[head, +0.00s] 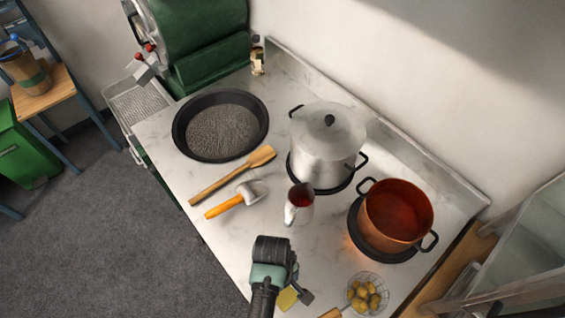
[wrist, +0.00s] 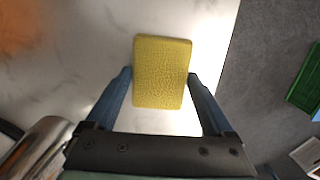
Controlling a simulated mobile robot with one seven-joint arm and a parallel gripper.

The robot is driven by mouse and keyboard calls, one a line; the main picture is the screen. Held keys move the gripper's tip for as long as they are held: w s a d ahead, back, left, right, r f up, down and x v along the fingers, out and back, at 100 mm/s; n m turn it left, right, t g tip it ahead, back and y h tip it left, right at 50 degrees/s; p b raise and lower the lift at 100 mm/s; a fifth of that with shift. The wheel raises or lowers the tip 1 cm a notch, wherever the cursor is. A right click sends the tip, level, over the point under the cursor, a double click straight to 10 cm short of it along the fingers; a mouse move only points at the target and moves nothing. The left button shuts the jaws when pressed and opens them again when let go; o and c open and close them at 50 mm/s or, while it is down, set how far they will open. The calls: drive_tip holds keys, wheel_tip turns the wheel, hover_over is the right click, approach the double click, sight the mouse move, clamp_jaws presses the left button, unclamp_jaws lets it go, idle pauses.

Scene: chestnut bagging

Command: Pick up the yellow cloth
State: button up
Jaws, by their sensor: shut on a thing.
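The yellow cloth (wrist: 162,72) is a flat, textured rectangle in the wrist view, between the two blue-grey fingers of my gripper (wrist: 160,77). The fingers touch its left and right sides and are shut on it. In the head view the yellow cloth (head: 287,299) shows only partly at the bottom, beside my gripper (head: 293,291), which hides the rest. It is over the front part of the white marble counter (head: 262,262). I cannot tell whether it rests on the counter or is just above it.
A wire skimmer with chestnuts (head: 367,293) lies close on the right. A copper pot (head: 396,213), a steel pot (head: 327,145), a small metal jug (head: 299,210), a scoop (head: 238,199), a wooden spatula (head: 232,176) and a black pan (head: 221,126) stand farther back. The counter's edge is near.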

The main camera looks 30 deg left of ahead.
drive_tip(key=shift+c, duration=0.5)
drive_tip(key=shift+r, duration=0.1)
wheel_tip(320, 180, up, 10)
drive_tip(key=shift+b, duration=0.3)
